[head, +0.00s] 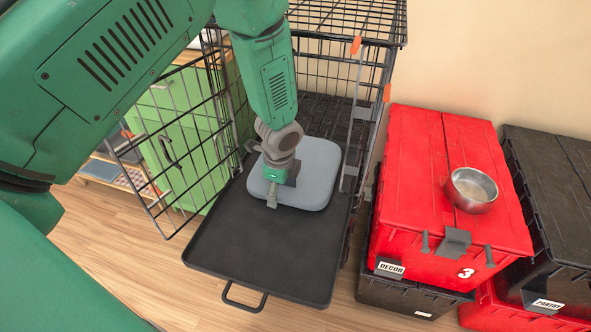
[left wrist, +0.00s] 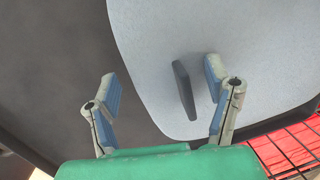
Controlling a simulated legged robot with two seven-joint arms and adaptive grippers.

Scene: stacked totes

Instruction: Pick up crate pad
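The crate pad (head: 318,165) is a light grey-blue rounded cushion lying on the black tray (head: 262,250) of a wire crate (head: 345,65). My left gripper (head: 273,190) reaches down over the pad's left front part. In the left wrist view, its two blue-padded fingers (left wrist: 162,88) are spread apart with nothing held. A small dark upright tab (left wrist: 184,90) on the pad (left wrist: 255,55) shows between the fingers, closer to the right one. Whether any finger touches the pad is unclear. My right gripper is not in view.
The crate's wire door (head: 180,150) stands open at left, before a green cabinet (head: 165,105). Red and black totes (head: 415,150) are stacked close at right, with a metal bowl (head: 471,190) on top. The tray's front part is bare, with a handle (head: 245,300).

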